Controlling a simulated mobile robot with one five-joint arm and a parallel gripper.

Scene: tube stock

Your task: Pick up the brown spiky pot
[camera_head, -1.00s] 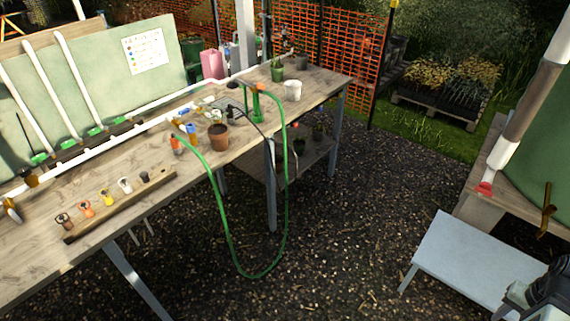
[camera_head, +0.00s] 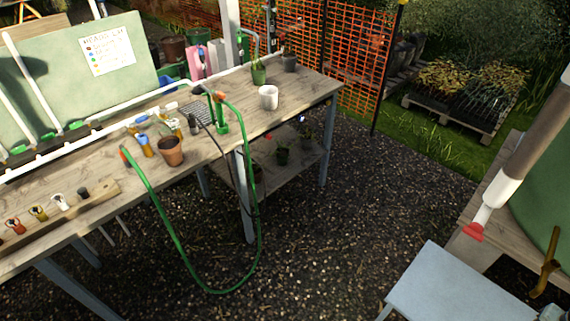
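No pot in view is clearly both brown and spiky. A brown terracotta pot (camera_head: 171,152) stands upright near the front edge of the long wooden bench (camera_head: 100,166), with dark soil and no plant that I can make out. A green pot (camera_head: 258,74) with a spiky plant stands at the bench's far end, beside a dark grey pot (camera_head: 289,62). Small dark pots with plants, such as one pot (camera_head: 282,156), sit on the shaded lower shelf; their colours are hard to tell. My gripper is not in view.
A green hose (camera_head: 182,240) hangs in a loop in front of the bench. A white mug-like pot (camera_head: 268,97) stands behind the terracotta pot. A pale blue-grey table (camera_head: 450,290) is at lower right. Gravel floor (camera_head: 330,240) between is clear.

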